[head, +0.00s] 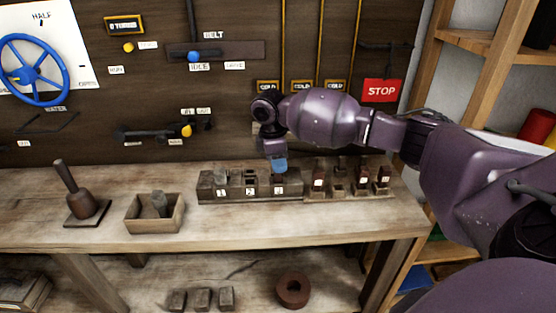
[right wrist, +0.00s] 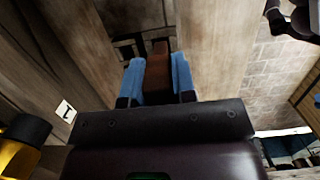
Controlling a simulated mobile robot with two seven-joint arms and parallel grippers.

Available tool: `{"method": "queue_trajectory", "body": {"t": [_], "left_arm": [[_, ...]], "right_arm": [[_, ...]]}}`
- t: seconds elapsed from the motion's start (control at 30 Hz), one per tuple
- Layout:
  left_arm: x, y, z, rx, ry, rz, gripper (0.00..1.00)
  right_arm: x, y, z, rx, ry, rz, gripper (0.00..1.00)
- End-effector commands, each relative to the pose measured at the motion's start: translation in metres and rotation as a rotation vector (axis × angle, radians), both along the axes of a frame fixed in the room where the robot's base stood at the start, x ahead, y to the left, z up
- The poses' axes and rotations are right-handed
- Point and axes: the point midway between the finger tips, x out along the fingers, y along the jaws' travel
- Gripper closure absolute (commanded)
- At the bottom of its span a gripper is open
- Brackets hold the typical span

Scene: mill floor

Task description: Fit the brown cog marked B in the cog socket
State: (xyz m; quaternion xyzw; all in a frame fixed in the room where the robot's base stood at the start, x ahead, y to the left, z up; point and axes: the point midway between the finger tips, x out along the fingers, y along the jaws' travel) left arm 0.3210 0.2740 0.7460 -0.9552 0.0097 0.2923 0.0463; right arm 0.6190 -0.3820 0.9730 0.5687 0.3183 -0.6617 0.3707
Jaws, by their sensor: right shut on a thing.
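My right gripper (head: 279,165) is above the worktop at the dark block row (head: 207,188) with white number labels. In the right wrist view its blue fingers (right wrist: 157,80) are shut on a brown block-like piece (right wrist: 158,68). No letter shows on this piece, so I cannot read whether it is the cog marked B. In the head view the fingers hide most of it. I cannot tell which opening is the cog socket or whether the piece touches it. Several brown pieces with white labels (head: 318,180) stand to the right. My left gripper is not in view.
A wooden box (head: 153,225) holding a grey piece and a mallet-like tool (head: 82,205) stand left on the bench. The worktop front (head: 300,222) is clear. Behind is a wall panel with a blue wheel (head: 35,70), levers and a red STOP sign (head: 382,91).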

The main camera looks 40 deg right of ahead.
Motion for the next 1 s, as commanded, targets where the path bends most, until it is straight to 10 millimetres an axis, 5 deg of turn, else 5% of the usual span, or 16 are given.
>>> {"method": "queue_trajectory", "body": {"t": [0.97,1.0], "left_arm": [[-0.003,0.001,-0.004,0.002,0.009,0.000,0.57],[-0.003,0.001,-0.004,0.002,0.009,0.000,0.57]], "right_arm": [[0.000,0.000,-0.024,0.001,0.000,-0.001,0.98],[0.000,0.000,-0.024,0.001,0.000,-0.001,0.69]]}}
